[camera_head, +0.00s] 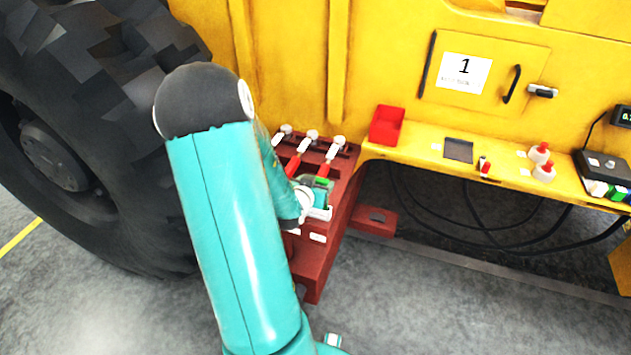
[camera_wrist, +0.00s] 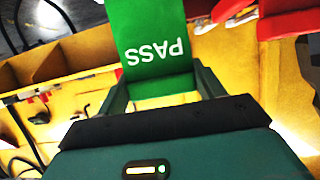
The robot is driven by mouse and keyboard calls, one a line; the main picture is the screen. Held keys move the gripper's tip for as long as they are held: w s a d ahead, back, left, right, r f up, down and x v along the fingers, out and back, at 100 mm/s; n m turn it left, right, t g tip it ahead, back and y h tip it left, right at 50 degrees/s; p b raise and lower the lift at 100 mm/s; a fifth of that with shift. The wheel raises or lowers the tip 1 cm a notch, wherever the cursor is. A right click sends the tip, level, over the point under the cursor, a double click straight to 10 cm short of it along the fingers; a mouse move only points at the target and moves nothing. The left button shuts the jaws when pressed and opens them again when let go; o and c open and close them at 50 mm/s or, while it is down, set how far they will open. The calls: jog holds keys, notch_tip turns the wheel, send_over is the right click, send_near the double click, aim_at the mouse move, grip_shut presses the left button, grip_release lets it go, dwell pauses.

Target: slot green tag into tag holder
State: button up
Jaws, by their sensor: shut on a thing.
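The green tag (camera_wrist: 155,38) is marked PASS, which reads upside down in the wrist view. My gripper (camera_wrist: 162,84) is shut on its near end, with a dark finger on each side. In the head view my gripper (camera_head: 318,202) is over the red castings (camera_head: 321,262), and a small patch of the green tag (camera_head: 322,181) shows just beyond it. Red levers (camera_head: 329,160) with pale knobs stand close behind it. I cannot pick out the tag holder for sure; my arm and gripper hide part of the castings.
A dark pad (camera_head: 458,150), red-capped bottles (camera_head: 544,172) and a dark device (camera_head: 605,165) lie farther right. A big tyre (camera_head: 90,130) fills the left. Cables hang below the ledge.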

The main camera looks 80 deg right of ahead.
jog(key=shift+f, duration=0.6)
jog(key=shift+f, duration=0.65)
jog(key=shift+f, duration=0.6)
dwell(0.6)
jog(key=o, duration=1)
jog(key=shift+o, duration=0.2)
jog(key=shift+a, duration=0.1)
